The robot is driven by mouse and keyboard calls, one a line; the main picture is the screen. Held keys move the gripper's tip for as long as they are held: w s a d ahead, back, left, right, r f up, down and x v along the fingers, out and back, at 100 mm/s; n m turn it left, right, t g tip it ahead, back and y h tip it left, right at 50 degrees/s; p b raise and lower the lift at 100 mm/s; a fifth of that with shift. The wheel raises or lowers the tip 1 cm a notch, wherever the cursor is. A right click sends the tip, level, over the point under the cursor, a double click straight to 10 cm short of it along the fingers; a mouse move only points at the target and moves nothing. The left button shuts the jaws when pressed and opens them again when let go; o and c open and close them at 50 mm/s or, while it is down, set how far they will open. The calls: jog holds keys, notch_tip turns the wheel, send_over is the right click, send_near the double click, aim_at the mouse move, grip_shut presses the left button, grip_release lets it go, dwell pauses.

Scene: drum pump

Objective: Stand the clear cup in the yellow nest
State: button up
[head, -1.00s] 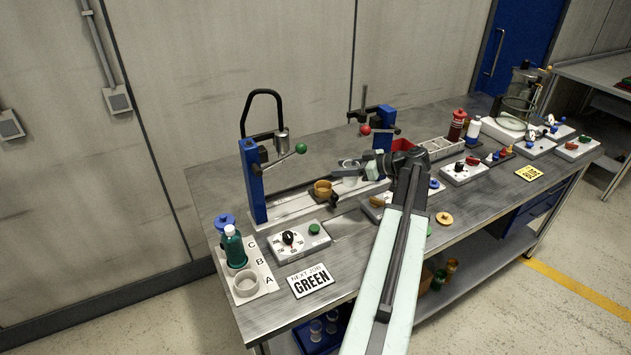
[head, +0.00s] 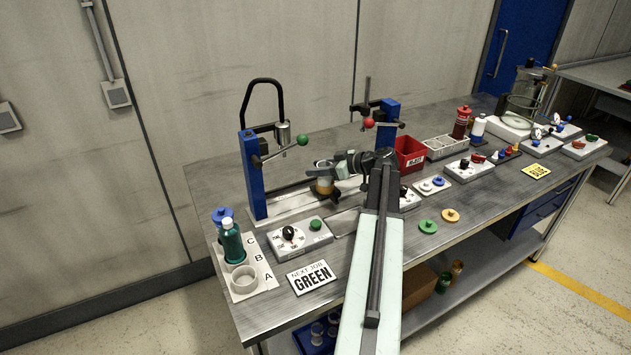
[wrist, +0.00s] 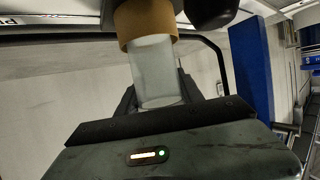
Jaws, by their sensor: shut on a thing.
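The yellow nest (head: 325,189) sits on the pale rail between the two blue posts. My gripper (head: 323,167) is at the nest, just above it, and is shut on the clear cup. In the wrist view the clear cup (wrist: 157,70) lies between the fingers of my gripper (wrist: 157,92). The cup's far end meets the rim of the yellow nest (wrist: 146,25) and looks lined up with it. I cannot tell how deep the cup sits in the nest. In the head view my gripper hides most of the cup.
A blue post with a green-knobbed lever (head: 252,178) stands left of the nest. Another blue post (head: 388,125) with a red knob stands behind my wrist. A dial box (head: 300,237) is in front. A red bin (head: 409,153) is to the right.

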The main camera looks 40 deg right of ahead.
notch_tip(320, 180, down, 2)
jog(key=shift+f+b, duration=0.15)
jog(key=shift+b, duration=0.2)
jog(key=shift+r, duration=0.2)
jog(key=o, duration=1.3)
jog(key=p+v, duration=0.5)
jog(key=v, duration=0.7)
jog(key=shift+r, duration=0.15)
